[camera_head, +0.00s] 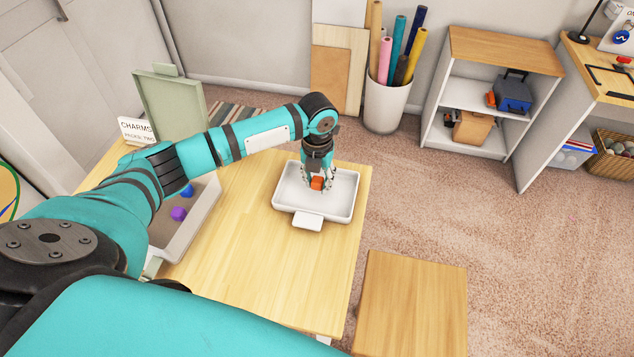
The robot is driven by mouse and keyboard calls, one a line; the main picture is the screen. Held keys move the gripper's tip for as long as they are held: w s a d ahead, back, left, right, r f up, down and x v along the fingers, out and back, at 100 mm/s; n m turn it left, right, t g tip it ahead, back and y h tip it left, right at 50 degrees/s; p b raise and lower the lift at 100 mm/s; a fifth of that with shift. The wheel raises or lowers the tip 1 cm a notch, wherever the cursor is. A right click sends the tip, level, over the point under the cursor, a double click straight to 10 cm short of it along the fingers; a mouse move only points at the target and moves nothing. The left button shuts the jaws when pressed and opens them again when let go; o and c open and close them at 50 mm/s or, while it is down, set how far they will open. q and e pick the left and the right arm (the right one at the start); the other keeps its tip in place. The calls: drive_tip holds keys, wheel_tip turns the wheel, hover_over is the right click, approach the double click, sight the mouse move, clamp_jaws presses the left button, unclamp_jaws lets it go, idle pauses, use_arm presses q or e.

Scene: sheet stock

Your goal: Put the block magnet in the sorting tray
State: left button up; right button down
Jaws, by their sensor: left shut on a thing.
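A white sorting tray (343,206) lies on the light wooden table, with a small tab at its front edge. My left gripper (316,186) points down over the tray and is shut on a small orange-red block (317,184), which I take to be the block magnet. The block is inside the tray's outline; I cannot tell whether it touches the tray floor. My right gripper is not in view.
A grey bin (185,240) with blue and purple pieces stands on the table's left, by a green open lid (172,105) and a "CHARMS" sign (137,131). The table (250,270) is clear in front of the tray. A wooden stool (410,305) stands at the right.

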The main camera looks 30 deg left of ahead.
sight(317, 180)
use_arm(q)
wheel_tip(317, 180, down, 2)
drive_tip(key=shift+s, duration=0.1)
drive_tip(key=shift+f, duration=0.1)
drive_tip(key=shift+f, duration=0.1)
drive_tip(key=o, duration=0.9)
drive_tip(key=shift+o, duration=0.2)
drive_tip(key=shift+r, duration=0.6)
wheel_tip(317, 180, up, 11)
drive_tip(key=shift+r+b, duration=0.1)
drive_tip(key=shift+b, duration=0.8)
